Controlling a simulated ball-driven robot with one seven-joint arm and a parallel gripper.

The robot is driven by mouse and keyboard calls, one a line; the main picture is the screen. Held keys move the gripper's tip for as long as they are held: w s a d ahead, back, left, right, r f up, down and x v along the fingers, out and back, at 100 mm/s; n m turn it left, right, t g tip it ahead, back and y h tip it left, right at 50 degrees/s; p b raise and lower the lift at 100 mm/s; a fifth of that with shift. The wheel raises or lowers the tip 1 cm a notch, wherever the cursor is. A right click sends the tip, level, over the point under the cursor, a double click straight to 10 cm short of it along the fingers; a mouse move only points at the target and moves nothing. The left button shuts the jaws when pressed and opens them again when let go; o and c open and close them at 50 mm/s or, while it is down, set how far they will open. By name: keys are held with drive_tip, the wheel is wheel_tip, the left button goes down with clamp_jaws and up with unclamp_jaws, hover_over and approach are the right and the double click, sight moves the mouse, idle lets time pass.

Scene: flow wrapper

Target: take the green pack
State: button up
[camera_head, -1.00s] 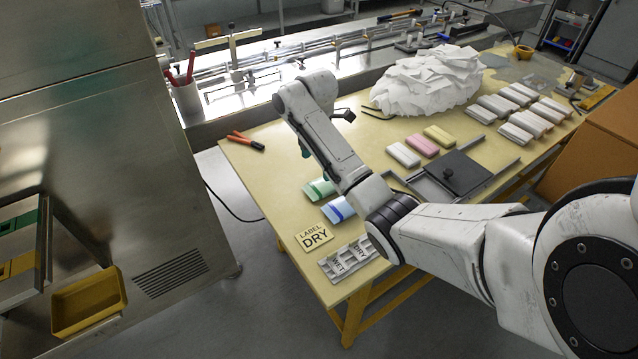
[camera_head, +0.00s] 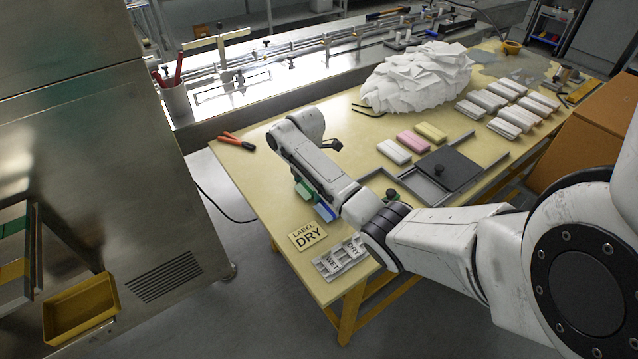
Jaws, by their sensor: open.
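The green pack (camera_head: 306,193) lies near the left edge of the yellow table, mostly hidden behind my forearm. The blue-striped pack (camera_head: 324,212) lies just in front of it, also partly covered.
A "LABEL DRY" plate (camera_head: 307,235) and a grey WET/DRY holder (camera_head: 341,259) lie in front. Red-handled pliers (camera_head: 236,141) lie behind left. White, pink and yellow packs (camera_head: 412,141) and a dark plate (camera_head: 449,169) lie to the right.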

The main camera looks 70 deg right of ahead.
drive_tip(key=shift+c, duration=0.2)
drive_tip(key=c, duration=1.1)
drive_tip(key=shift+o, duration=0.2)
drive_tip(key=shift+r, duration=0.1)
